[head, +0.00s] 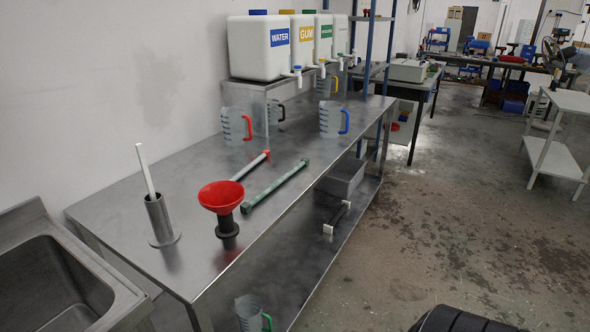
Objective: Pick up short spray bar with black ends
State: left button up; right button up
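A short dark bar (338,217) with whitish ends lies on the lower shelf, near its front edge. On the tabletop lie a light grey bar (254,167) with red ends and a longer green bar (275,188) with darker green ends, side by side. I cannot make out a bar with clearly black ends. Neither of my grippers shows in the head view.
The steel table (115,203) also bears a red funnel (221,194) on a black stand, a steel cylinder (158,216) holding a white stick, and several jugs. A grey bin (345,177) sits on the lower shelf. A sink (50,275) is left; floor right is open.

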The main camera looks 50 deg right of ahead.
aim_at(245, 208)
jog(key=l+u, duration=0.15)
jog(key=l, duration=0.55)
jog(key=l+u, duration=0.1)
jog(key=l, duration=0.6)
jog(key=l+u, duration=0.15)
jog(key=l, duration=0.5)
jog(key=k+l+u, duration=0.15)
jog(key=l, duration=0.55)
